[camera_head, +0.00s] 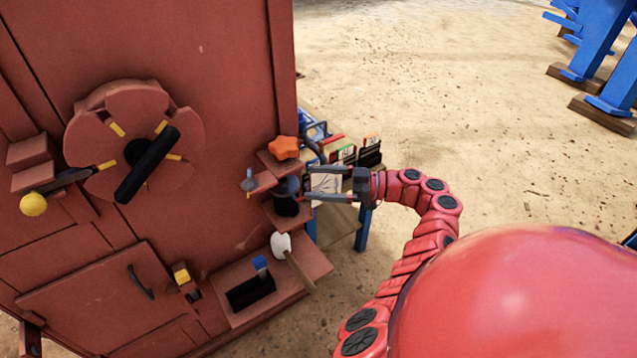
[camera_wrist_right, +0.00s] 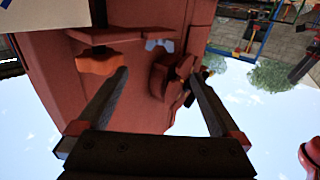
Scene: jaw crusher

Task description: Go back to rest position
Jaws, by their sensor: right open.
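My right gripper (camera_head: 308,187) is open at the right edge of the red machine (camera_head: 235,85). No object shows between its fingers; in the wrist view the two fingers (camera_wrist_right: 160,88) stand wide apart in front of the red machine (camera_wrist_right: 140,60). An orange star-shaped knob (camera_head: 284,147) sits on a small ledge just above and left of the gripper. The knob also shows in the wrist view (camera_wrist_right: 97,62), near one finger. A dark round item (camera_head: 287,190) is close beside the fingertips; I cannot tell whether they touch. My left gripper is not in view.
A round wheel with a black handle (camera_head: 148,163) and a lever with a yellow ball (camera_head: 33,204) are on the machine front. A lower shelf (camera_head: 305,262) holds a white-headed mallet (camera_head: 281,245). A cluttered blue-legged table (camera_head: 362,228) stands behind the gripper. Sandy ground is open right.

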